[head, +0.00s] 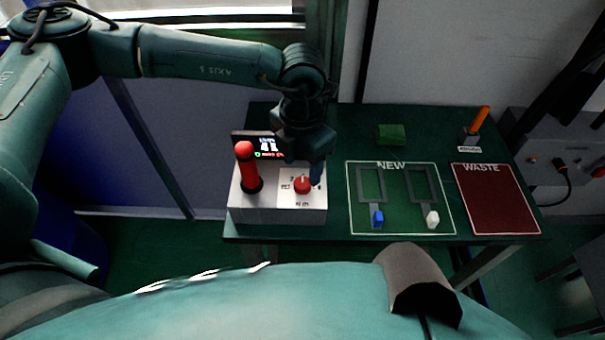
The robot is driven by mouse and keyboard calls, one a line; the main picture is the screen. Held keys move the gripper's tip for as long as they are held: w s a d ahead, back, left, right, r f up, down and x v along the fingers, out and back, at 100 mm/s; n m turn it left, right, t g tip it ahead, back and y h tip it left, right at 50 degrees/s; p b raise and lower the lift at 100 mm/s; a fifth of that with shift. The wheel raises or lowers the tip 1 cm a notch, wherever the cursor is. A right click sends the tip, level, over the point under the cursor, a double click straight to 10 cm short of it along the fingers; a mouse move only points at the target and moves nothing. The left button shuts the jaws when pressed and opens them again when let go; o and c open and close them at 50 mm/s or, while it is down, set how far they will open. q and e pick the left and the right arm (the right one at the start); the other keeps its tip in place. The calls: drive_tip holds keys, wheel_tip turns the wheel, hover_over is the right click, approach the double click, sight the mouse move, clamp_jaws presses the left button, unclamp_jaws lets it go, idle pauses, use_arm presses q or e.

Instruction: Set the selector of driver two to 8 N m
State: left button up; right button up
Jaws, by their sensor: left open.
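A white and grey driver box (275,214) stands at the left of the green table, with a dark display (266,146) at its back. A red-handled driver (246,165) stands upright in a dark holder on its left. A red selector knob (302,185) sits on a white dial plate on its right; the dial marks are too small to read. My left gripper (316,175) is open and hangs over the right of the box, close to the knob. One finger shows beside the knob; whether it touches is unclear. The other finger is hidden. My right gripper is not in view.
Right of the box is a NEW area (400,228) with two grey frames, a blue piece (377,219) and a white piece (433,219). A red WASTE mat (497,200) lies further right. A green block (391,133) and an orange-handled tool (480,120) stand behind.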

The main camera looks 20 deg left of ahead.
sight(302, 182)
use_arm(q)
wheel_tip(302, 182, down, 4)
drive_tip(key=shift+f, duration=0.55)
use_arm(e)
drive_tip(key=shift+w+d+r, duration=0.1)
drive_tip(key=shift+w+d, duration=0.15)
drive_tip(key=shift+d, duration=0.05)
use_arm(q)
drive_tip(key=c, duration=0.7)
drive_tip(key=shift+c, duration=1.4)
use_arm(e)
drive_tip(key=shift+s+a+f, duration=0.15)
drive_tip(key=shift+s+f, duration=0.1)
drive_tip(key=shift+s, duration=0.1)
